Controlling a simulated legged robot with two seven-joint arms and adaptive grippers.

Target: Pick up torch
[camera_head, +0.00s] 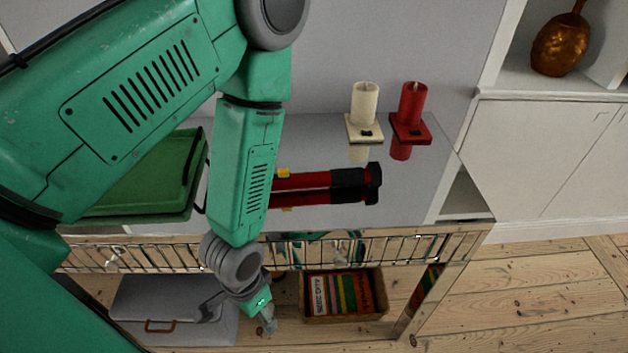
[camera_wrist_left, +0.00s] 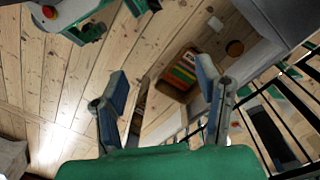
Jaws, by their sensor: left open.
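The torch (camera_head: 352,177), red and black with a yellow part, lies on its side on the glossy grey tabletop (camera_head: 410,195). Its reflection shows just below it, and my left arm hides its left end. My left gripper (camera_head: 267,318) hangs below and to the left of the torch, in front of the table's wire-railed edge and lower than the top. In the left wrist view my left gripper (camera_wrist_left: 162,92) is open, with nothing between its fingers. The torch is not recognisable in that view. My right gripper is not in view.
A cream candle (camera_head: 365,105) and a red candle (camera_head: 412,103) stand behind the torch. A green tray (camera_head: 150,180) lies left, partly behind my arm. A book basket (camera_head: 343,295) and grey case (camera_head: 165,310) sit below.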

